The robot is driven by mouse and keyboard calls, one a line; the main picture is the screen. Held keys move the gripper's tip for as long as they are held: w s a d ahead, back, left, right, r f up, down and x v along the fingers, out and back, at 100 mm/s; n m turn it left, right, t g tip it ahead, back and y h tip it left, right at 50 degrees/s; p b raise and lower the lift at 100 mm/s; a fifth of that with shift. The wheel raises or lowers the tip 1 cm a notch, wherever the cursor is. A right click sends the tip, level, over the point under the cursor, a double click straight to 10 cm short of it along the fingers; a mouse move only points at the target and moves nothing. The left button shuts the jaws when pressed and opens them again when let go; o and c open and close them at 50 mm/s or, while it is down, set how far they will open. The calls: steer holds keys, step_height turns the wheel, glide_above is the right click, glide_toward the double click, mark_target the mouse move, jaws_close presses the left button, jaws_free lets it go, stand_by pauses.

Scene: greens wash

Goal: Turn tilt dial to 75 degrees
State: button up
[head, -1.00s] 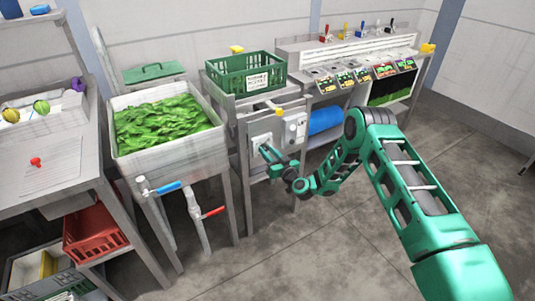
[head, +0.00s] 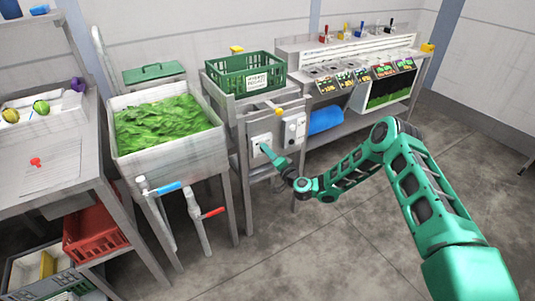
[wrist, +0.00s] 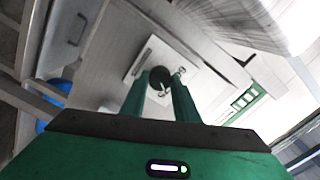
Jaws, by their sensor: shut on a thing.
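The tilt dial (wrist: 158,78) is a dark round knob with a light pointer mark, on a white square plate (wrist: 136,66) in the wrist view. My gripper (wrist: 159,84) has its two green fingers on either side of the dial, shut on it. In the head view my gripper (head: 265,151) meets the white plate (head: 258,140) on the front of the grey stand. There the dial is hidden behind the fingers. Any degree markings are too small to read.
A second control box (head: 293,129) with knobs is right of the plate. A green crate (head: 240,86) stands above. A sink of greens (head: 150,158) with blue and red valve handles is at left. The floor (head: 330,245) in front is clear.

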steer(key=shift+w+d+f+m, duration=0.1)
steer(key=shift+d+f+m, duration=0.1)
steer(key=shift+m, duration=0.55)
steer(key=shift+d+f+m, duration=0.1)
steer(key=shift+d+m, duration=0.1)
steer(key=shift+m, duration=0.55)
steer(key=o, duration=1.1)
steer(key=shift+c, duration=0.2)
steer(key=shift+a+r, duration=0.1)
steer(key=shift+a, duration=0.05)
steer(key=v, duration=1)
steer(key=shift+s+d, duration=0.25)
steer(key=shift+d, duration=0.1)
